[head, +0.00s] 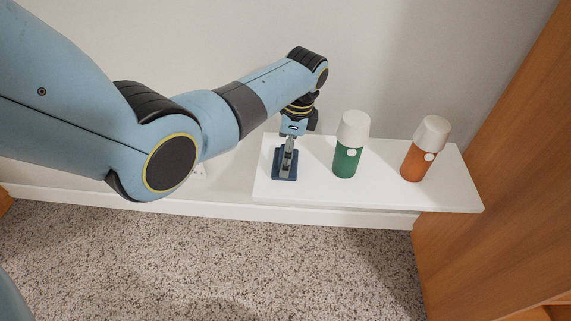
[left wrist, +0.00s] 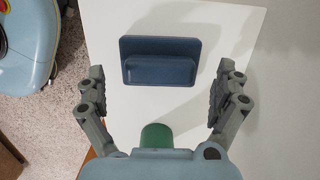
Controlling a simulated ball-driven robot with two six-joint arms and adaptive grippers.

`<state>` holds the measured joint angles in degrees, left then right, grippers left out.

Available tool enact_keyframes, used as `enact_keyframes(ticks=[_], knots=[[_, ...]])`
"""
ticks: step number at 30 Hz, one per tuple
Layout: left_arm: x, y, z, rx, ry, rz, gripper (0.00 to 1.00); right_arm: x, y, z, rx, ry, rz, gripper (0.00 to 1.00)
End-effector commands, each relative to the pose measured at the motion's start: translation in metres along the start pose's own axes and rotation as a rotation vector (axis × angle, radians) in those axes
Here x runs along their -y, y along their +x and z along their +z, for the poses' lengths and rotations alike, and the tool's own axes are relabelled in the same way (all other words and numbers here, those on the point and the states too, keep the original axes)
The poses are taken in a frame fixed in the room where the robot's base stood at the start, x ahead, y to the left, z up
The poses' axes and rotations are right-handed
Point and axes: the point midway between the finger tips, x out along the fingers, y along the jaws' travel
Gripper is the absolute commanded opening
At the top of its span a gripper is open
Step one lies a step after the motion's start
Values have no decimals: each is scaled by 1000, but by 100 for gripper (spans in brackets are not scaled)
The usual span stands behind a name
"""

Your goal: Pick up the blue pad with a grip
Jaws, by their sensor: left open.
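The blue pad (head: 285,177) lies on a white shelf (head: 380,195), near its left end. In the left wrist view the pad (left wrist: 160,46) is a dark blue rectangular base with a raised bar-shaped grip (left wrist: 160,70) along it. My left gripper (head: 288,160) is right above the pad in the head view. In the left wrist view the gripper (left wrist: 163,92) is open, with one finger on each side of the pad and bare shelf between fingers and pad. The fingers do not touch it. My right gripper is not in view.
A green bottle with a white cap (head: 349,145) stands close to the right of my left gripper. An orange bottle with a white cap (head: 425,150) stands farther right. A wooden panel (head: 500,190) borders the shelf's right end, and a wall is behind. Speckled carpet (head: 220,255) lies below.

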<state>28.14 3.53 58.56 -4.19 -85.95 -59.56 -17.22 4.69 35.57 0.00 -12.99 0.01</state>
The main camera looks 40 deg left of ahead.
Motion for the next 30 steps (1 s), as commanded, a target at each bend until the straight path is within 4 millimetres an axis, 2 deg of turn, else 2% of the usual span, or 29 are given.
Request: enact_keyframes(ticks=[1, 3, 8, 11, 21, 27, 30], knots=[[-1, 15, 0, 3, 0, 4, 100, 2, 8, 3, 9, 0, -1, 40], [-1, 23, 0, 2, 0, 3, 100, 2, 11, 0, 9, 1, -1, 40], [0, 23, 0, 0, 0, -1, 100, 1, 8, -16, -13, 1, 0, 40], [0, 23, 0, 0, 0, -1, 99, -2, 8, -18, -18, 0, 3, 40], [0, 23, 0, 0, 0, 0, 54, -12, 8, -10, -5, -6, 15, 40], [0, 23, 0, 0, 0, 0, 52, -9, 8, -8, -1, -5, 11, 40], [0, 16, 1, 0, -1, -1, 52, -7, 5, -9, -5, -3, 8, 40]])
